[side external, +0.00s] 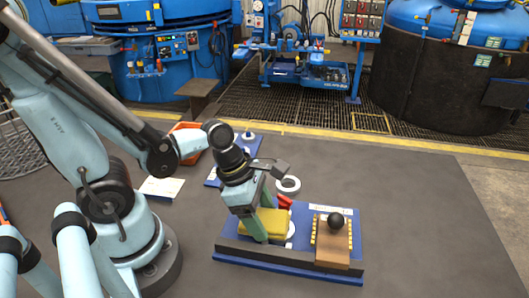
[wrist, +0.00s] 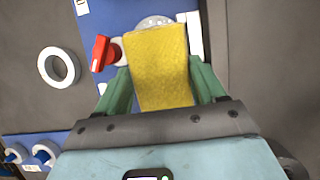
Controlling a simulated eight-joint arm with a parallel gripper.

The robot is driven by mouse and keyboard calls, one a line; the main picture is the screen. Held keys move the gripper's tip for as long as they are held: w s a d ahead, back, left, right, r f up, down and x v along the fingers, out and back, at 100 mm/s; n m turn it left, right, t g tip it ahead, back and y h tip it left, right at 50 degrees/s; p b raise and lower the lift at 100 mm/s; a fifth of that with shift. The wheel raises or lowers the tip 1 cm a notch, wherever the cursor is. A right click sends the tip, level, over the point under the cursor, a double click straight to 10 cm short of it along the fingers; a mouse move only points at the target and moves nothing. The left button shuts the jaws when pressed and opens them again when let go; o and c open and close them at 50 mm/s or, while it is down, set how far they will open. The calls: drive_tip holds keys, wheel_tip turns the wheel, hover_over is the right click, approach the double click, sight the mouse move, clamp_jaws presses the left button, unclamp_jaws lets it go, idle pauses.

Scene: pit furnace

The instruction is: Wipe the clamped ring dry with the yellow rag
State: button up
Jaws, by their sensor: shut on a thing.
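My gripper (side external: 258,222) is low over the left part of a blue board (side external: 300,268). Its green fingers are shut on the yellow rag (side external: 268,221), which also fills the middle of the wrist view (wrist: 160,68). A pale round piece, seemingly the clamped ring (wrist: 154,21), shows just past the rag's far edge, mostly hidden by it. A red clamp handle (wrist: 101,53) stands to its left, and shows behind the rag in the side view (side external: 285,202). I cannot tell whether the rag touches the ring.
A loose white ring (side external: 288,185) lies on the dark table behind the board. A brown block (side external: 333,254) with yellow strips and a black ball (side external: 336,221) is at the board's right. A second blue board (side external: 246,146) with white rings is farther back. The table's right side is clear.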

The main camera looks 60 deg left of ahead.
idle(0.5)
drive_tip(key=shift+s+a, duration=0.65)
drive_tip(key=shift+w+d, duration=0.1)
drive_tip(key=shift+w, duration=0.05)
drive_tip(key=shift+w+d, duration=0.55)
drive_tip(key=shift+d, duration=0.05)
idle(0.5)
drive_tip(key=shift+s+a, duration=0.7)
drive_tip(key=shift+w, duration=0.1)
